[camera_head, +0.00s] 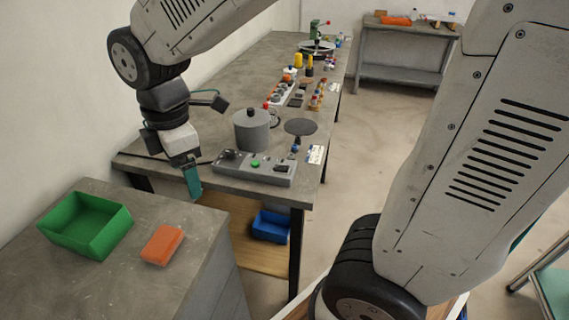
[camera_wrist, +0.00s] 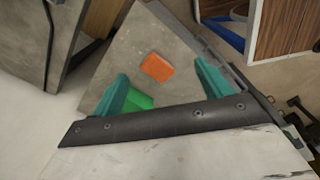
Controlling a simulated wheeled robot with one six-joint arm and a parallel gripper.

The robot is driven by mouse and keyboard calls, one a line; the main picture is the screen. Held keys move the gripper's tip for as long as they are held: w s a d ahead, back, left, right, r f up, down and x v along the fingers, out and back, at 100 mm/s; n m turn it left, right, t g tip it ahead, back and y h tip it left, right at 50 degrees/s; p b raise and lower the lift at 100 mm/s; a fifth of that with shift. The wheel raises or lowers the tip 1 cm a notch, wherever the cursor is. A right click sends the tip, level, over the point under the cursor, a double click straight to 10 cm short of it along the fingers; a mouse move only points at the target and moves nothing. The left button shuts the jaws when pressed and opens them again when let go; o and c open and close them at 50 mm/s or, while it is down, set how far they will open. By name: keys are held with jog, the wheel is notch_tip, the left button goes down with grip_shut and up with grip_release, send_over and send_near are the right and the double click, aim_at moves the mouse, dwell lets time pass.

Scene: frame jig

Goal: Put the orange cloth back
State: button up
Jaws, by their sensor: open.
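The orange cloth (camera_head: 162,244) lies as a small folded-looking block on the grey cabinet top, just right of the green bin (camera_head: 118,238). In the wrist view the orange cloth (camera_wrist: 157,67) shows beyond and between my teal fingers, apart from both. My gripper (camera_head: 192,182) is open and empty, above and behind the cloth, near the gap between cabinet and bench. It also shows in the wrist view (camera_wrist: 165,86). Part of the green bin shows there near the left finger; the rest is hidden.
The grey cabinet top (camera_head: 165,290) is bare in front of the cloth. A long workbench (camera_head: 222,132) behind holds a control box (camera_head: 254,168), a grey pot (camera_head: 251,132) and small parts. A blue bin (camera_head: 270,228) sits on its lower shelf. Another orange item (camera_head: 395,20) lies on a far bench.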

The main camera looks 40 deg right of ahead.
jog(key=s+d+r+m, duration=0.4)
jog(key=s+d+m, duration=0.8)
jog(key=s+m, duration=0.3)
jog(key=shift+s+m+t, duration=0.25)
jog(key=shift+m+t, duration=0.15)
jog(key=shift+m, duration=0.8)
jog(key=shift+d, duration=0.1)
